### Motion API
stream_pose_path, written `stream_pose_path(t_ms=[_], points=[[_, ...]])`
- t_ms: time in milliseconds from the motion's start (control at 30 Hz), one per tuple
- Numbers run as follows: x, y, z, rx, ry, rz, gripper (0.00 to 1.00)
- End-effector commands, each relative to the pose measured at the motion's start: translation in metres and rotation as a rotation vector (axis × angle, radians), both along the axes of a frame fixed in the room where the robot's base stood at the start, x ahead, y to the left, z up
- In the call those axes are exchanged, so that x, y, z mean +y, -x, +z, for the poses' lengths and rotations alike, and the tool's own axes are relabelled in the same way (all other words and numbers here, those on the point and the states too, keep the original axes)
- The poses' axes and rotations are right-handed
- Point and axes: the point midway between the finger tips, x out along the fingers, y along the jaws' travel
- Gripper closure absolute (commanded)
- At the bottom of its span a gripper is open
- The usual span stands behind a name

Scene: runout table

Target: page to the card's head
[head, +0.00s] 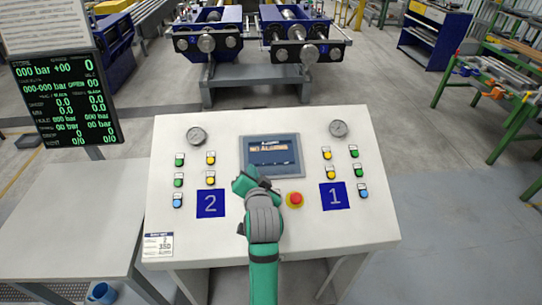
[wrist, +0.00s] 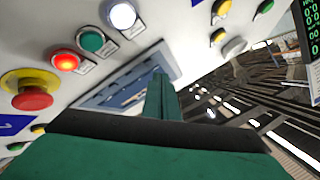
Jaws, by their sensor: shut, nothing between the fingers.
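The panel screen (head: 272,156) is lit in the middle of the sloped white console and reads "NO ALARMS" under a smaller heading. My gripper (head: 243,184) is shut and empty, at the screen's lower left edge in the head view. In the wrist view my gripper's fingers (wrist: 160,88) lie over part of the screen (wrist: 118,92); contact cannot be told. A lit red button (wrist: 64,61), a green button (wrist: 92,40) and a lit white button (wrist: 122,14) form a row beside the screen. A white card (head: 158,245) is at the console's lower left; its small heading is unreadable.
A red emergency stop (head: 295,199) on yellow is just right of my gripper. Blue plates 2 (head: 210,203) and 1 (head: 333,196), coloured buttons and two gauges flank the screen. A black readout board (head: 65,95) stands left, above a bare grey table (head: 70,215).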

Motion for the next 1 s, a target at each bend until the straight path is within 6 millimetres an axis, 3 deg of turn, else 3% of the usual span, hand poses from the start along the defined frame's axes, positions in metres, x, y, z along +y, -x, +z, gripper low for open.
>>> stream_pose_path(t_ms=[600, 1000], points=[[0.0, 0.021, 0.048, -0.004, 0.0, -0.001, 1.0], [-0.001, 0.024, 0.053, 0.0, 0.0, -0.002, 1.0]])
